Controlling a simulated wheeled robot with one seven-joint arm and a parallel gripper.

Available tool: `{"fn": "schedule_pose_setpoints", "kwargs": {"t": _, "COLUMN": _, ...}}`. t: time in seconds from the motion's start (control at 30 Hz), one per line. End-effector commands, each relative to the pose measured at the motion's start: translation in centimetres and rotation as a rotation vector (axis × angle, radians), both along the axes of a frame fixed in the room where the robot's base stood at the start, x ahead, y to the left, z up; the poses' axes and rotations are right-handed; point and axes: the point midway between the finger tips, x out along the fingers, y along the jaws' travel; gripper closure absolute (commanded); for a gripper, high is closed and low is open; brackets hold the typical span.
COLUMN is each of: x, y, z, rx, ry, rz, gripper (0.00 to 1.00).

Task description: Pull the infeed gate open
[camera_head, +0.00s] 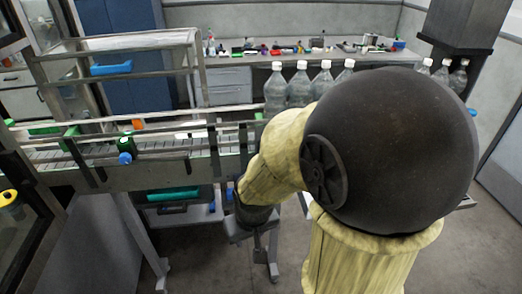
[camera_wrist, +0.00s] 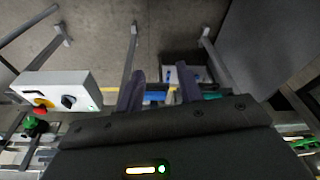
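A framed guard with metal bars and a blue handle (camera_head: 111,69) stands over the conveyor at the left in the head view; I take it for the infeed gate (camera_head: 130,43). It appears upright, and I cannot tell whether it is shut or ajar. My gripper (camera_wrist: 160,73) shows in the wrist view with its two dark fingers apart and nothing held between them. It points down past the conveyor toward the floor. In the head view my arm hides the fingers. The gripper is apart from the blue handle, lower and to its right.
The conveyor (camera_head: 155,178) with rails runs across the left. Several clear bottles (camera_head: 299,85) with white caps stand behind my arm. A white control box (camera_wrist: 57,90) with a red button is beside my gripper. A cluttered bench (camera_head: 290,52) lines the back. Floor at lower right is bare.

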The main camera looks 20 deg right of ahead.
Motion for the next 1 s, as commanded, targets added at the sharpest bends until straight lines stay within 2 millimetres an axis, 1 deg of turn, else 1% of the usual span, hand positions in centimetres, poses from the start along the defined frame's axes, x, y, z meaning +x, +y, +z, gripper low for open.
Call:
{"fn": "schedule_pose_setpoints", "kwargs": {"t": 0.17, "x": 0.0, "y": 0.0, "z": 0.0, "rx": 0.000, "ry": 0.000, "rz": 0.000, "gripper": 0.64}}
{"fn": "schedule_pose_setpoints", "kwargs": {"t": 0.2, "x": 0.0, "y": 0.0, "z": 0.0, "rx": 0.000, "ry": 0.000, "rz": 0.000, "gripper": 0.60}}
{"fn": "schedule_pose_setpoints", "kwargs": {"t": 0.33, "x": 0.5, "y": -0.5, "z": -0.3, "rx": -0.011, "ry": -0.020, "rz": 0.013, "gripper": 0.34}}
{"fn": "schedule_pose_setpoints", "kwargs": {"t": 0.43, "x": 1.8, "y": -1.8, "z": -1.1, "rx": -0.046, "ry": -0.081, "rz": 0.058, "gripper": 0.34}}
{"fn": "schedule_pose_setpoints", "kwargs": {"t": 0.47, "x": 2.5, "y": -2.4, "z": -1.4, "rx": -0.065, "ry": -0.108, "rz": 0.081, "gripper": 0.34}}
{"fn": "schedule_pose_setpoints", "kwargs": {"t": 0.57, "x": 4.9, "y": -5.1, "z": -2.4, "rx": -0.147, "ry": -0.223, "rz": 0.175, "gripper": 0.34}}
{"fn": "schedule_pose_setpoints", "kwargs": {"t": 0.6, "x": 6.0, "y": -6.4, "z": -2.7, "rx": -0.189, "ry": -0.275, "rz": 0.224, "gripper": 0.34}}
{"fn": "schedule_pose_setpoints", "kwargs": {"t": 0.67, "x": 7.5, "y": -8.2, "z": -3.0, "rx": -0.261, "ry": -0.355, "rz": 0.302, "gripper": 0.34}}
{"fn": "schedule_pose_setpoints", "kwargs": {"t": 0.7, "x": 8.4, "y": -9.5, "z": -3.1, "rx": -0.311, "ry": -0.406, "rz": 0.354, "gripper": 0.34}}
{"fn": "schedule_pose_setpoints", "kwargs": {"t": 0.8, "x": 10.3, "y": -12.2, "z": -3.1, "rx": -0.441, "ry": -0.529, "rz": 0.488, "gripper": 0.34}}
{"fn": "schedule_pose_setpoints", "kwargs": {"t": 0.9, "x": 11.6, "y": -14.5, "z": -3.0, "rx": -0.577, "ry": -0.644, "rz": 0.620, "gripper": 0.34}}
{"fn": "schedule_pose_setpoints", "kwargs": {"t": 1.0, "x": 12.2, "y": -16.4, "z": -2.7, "rx": -0.719, "ry": -0.751, "rz": 0.747, "gripper": 0.34}}
